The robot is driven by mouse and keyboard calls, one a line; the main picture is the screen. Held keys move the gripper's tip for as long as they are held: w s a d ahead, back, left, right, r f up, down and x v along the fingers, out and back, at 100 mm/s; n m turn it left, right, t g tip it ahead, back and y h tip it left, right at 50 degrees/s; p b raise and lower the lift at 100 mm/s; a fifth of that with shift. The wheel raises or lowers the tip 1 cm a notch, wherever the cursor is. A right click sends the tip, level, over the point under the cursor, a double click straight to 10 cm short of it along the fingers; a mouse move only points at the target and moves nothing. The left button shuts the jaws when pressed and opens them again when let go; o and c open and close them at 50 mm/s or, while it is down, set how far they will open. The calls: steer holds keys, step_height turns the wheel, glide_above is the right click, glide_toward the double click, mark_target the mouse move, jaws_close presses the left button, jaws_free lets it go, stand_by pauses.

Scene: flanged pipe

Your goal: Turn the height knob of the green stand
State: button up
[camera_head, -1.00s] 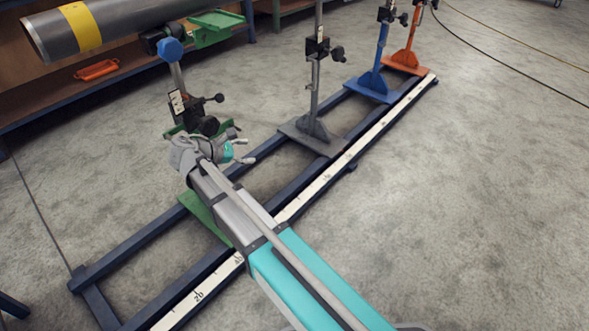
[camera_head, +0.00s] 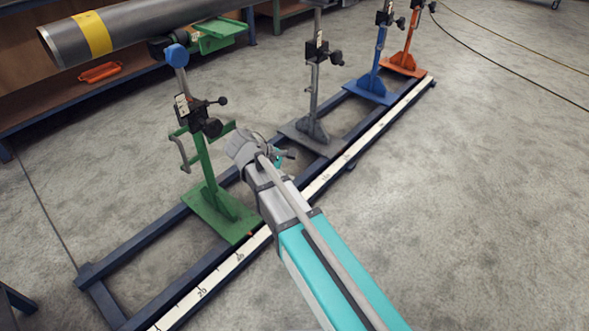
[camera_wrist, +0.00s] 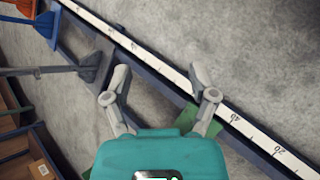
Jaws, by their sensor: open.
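The green stand (camera_head: 205,165) stands upright on the rail frame at the left of the head view. A black clamp block with small black knobs (camera_head: 213,127) sits on its post. I cannot tell which knob sets the height. Only part of the green base (camera_wrist: 200,125) shows there, behind and beside the right finger.
A grey pipe with a yellow band (camera_head: 95,34) lies over the stands. A grey stand (camera_head: 313,95), a blue stand (camera_head: 377,70) and an orange stand (camera_head: 407,50) follow along the rail with its white scale (camera_head: 320,180). Open concrete floor lies to the right.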

steer(key=shift+s+d+f+m, duration=0.1)
steer(key=shift+s+d+m, duration=0.3)
steer(key=shift+d, duration=0.35)
steer(key=shift+a, duration=0.1)
